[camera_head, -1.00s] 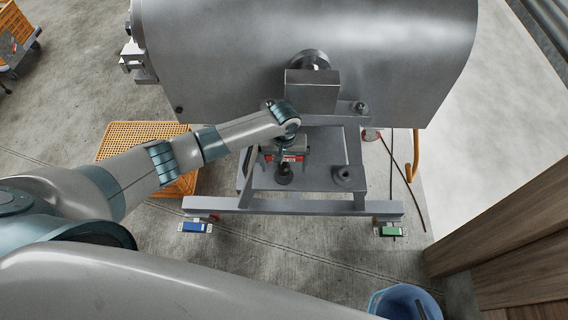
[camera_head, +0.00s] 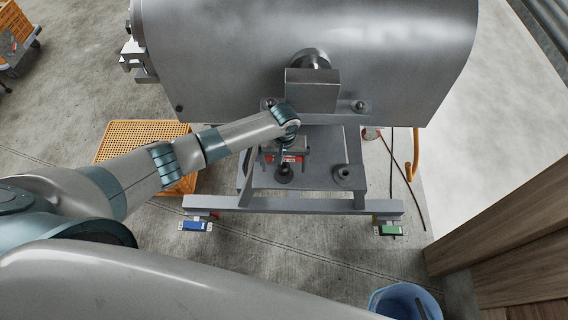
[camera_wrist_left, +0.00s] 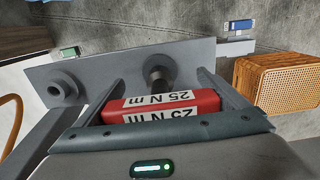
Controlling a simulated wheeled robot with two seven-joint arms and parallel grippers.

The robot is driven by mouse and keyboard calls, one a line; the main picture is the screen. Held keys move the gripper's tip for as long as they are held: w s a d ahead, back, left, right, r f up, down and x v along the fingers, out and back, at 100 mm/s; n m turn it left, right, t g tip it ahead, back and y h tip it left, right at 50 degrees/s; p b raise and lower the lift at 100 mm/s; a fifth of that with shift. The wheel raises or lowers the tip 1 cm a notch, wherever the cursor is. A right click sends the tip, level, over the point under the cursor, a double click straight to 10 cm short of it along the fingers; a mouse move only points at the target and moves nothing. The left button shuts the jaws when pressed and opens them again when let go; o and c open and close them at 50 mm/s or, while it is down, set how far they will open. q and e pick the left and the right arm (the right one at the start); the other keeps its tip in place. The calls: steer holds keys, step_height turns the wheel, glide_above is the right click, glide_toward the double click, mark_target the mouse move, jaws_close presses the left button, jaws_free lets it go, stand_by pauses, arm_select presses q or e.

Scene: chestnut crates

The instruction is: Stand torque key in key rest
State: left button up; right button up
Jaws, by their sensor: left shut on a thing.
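The torque key (camera_wrist_left: 165,104) is a red block with white "25 N m" labels. In the head view its red part (camera_head: 287,160) shows just below my left wrist. My left gripper (camera_wrist_left: 161,80) is shut on it, one grey finger on each side. A dark round post or cup (camera_wrist_left: 158,76) stands just beyond the red block, and it also shows in the head view (camera_head: 284,173). I cannot tell whether it joins the key. A grey ring-shaped holder (camera_head: 343,175) is on the same plate; either could be the key rest. My right gripper is not in view.
The grey metal plate (camera_head: 318,183) belongs to a frame under a large grey drum (camera_head: 310,35). A block (camera_head: 311,92) overhangs close to my wrist. An orange crate (camera_head: 125,140) lies at left, a blue bucket (camera_head: 405,302) at lower right. Blue and green tags flank the front bar.

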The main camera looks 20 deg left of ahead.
arm_select(q)
steer(key=shift+f+b, duration=0.3)
steer(key=shift+f, duration=0.7)
steer(key=o, duration=1.1)
step_height(320, 180, up, 18)
steer(key=b, duration=0.3)
steer(key=shift+f, duration=0.25)
